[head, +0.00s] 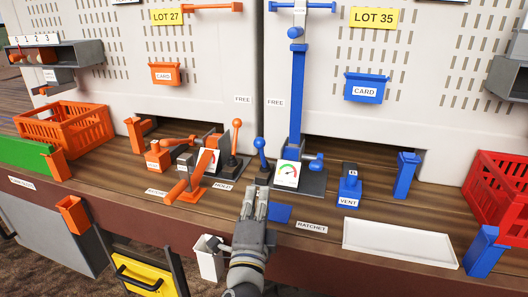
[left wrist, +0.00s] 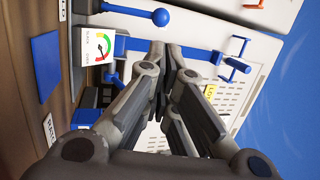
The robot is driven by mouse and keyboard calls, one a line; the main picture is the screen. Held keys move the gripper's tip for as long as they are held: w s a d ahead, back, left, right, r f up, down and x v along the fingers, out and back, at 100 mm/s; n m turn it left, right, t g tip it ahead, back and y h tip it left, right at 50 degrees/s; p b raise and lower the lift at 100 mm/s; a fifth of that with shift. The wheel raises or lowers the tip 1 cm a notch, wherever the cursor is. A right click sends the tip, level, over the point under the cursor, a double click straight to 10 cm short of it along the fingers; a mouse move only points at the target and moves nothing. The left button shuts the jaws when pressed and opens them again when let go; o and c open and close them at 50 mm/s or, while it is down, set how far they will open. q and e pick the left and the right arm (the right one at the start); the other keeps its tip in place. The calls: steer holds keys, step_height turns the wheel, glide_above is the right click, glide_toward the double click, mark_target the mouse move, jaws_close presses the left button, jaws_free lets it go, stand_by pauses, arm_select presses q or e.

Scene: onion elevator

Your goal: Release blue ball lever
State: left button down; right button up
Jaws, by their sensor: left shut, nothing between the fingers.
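The blue ball lever stands upright left of the blue column's gauge, its ball (head: 260,142) on a thin rod above a dark base. In the left wrist view the ball (left wrist: 160,17) shows sideways near the top edge, clear of my fingers. My left gripper (head: 256,191) is shut and empty, in front of and below the lever, fingers pointing toward the panel. It also fills the middle of the left wrist view (left wrist: 171,52). It appears apart from the lever. My right gripper is not in view.
A gauge (head: 288,174) and a tall blue column (head: 296,100) stand just right of the lever. An orange ball lever (head: 236,124) stands to its left. A blue vent block (head: 349,190) and a white tray (head: 400,243) are further right.

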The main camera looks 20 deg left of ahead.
arm_select(q)
steer(key=p, duration=0.4)
glide_toward(263, 154)
step_height(263, 154, up, 6)
steer(key=w, duration=0.3)
steer(key=shift+w+f, duration=0.15)
steer(key=shift+w, duration=0.5)
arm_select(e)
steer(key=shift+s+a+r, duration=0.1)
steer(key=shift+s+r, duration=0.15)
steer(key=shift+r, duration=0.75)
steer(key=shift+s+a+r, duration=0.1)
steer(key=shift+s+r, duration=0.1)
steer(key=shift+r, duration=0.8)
arm_select(q)
steer(key=shift+d, duration=0.1)
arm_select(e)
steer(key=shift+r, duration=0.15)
